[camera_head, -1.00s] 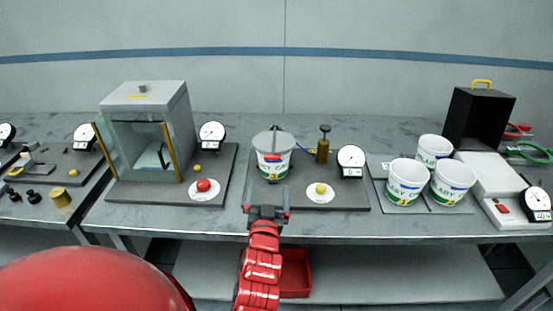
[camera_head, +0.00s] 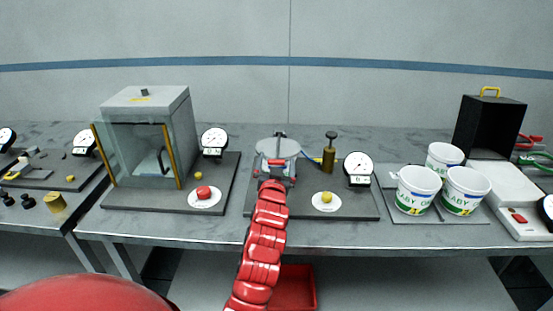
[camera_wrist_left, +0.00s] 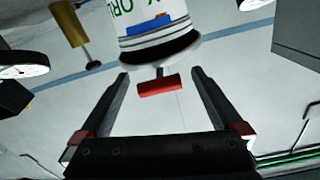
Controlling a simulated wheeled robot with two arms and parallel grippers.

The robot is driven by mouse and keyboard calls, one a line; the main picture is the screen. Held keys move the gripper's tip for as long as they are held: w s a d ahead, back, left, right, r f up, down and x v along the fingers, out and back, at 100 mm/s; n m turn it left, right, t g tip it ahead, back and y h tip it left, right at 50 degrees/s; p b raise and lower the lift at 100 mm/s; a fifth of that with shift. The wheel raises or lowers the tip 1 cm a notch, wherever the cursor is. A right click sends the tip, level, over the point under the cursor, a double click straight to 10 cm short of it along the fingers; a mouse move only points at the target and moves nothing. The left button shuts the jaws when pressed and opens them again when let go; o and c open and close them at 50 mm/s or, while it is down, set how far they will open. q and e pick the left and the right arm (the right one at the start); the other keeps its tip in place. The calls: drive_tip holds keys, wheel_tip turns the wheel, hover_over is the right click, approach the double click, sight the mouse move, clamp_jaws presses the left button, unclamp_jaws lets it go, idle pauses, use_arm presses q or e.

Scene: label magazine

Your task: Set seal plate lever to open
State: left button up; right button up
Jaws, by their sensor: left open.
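A white tub (camera_head: 279,147) stands on a dark base plate (camera_head: 352,208) in the middle of the bench, with metal parts at its rim. My left gripper (camera_head: 275,166) is in front of it and covers much of its lower part. In the left wrist view the red lever handle (camera_wrist_left: 159,86) on a short dark stem lies between the open fingers of my left gripper (camera_wrist_left: 160,74), apart from both. The tub (camera_wrist_left: 158,28) shows beside it with green lettering. The lever's full position is hidden in the head view. My right gripper is not in view.
A yellow button (camera_head: 326,198), a brass plunger (camera_head: 329,158) and a dial gauge (camera_head: 358,168) stand right of the tub. Several white tubs (camera_head: 418,188) are farther right. A glass-fronted box (camera_head: 143,145) and a red button (camera_head: 204,192) are on the left.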

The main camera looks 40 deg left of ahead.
use_arm(q)
drive_tip(key=shift+w+a, duration=0.3)
drive_tip(key=shift+w, duration=0.2)
clamp_jaws()
